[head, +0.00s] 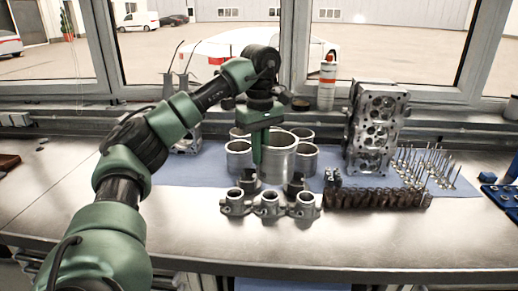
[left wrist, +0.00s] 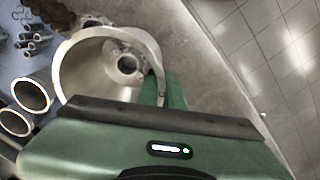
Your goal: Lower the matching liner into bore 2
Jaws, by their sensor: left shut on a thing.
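My left gripper (head: 258,145) is shut on a grey metal cylinder liner (head: 282,158), with a green finger at the liner's left side. The liner looks upright and larger than those around it. In the left wrist view my left gripper (left wrist: 160,90) pinches the wall of this liner (left wrist: 80,75), and a small round metal part shows through its open middle. Several other liners stand behind and beside it, including a left liner (head: 239,160) and a right liner (head: 304,159). I cannot make out an engine block or bore 2. My right gripper is not in view.
Small metal housings (head: 268,207) stand in front of the liners. A dark row of parts (head: 375,199) lies to the right, with a cylinder head (head: 375,130) behind it and upright valves (head: 430,168) farther right. The bench's left front (head: 185,215) is clear.

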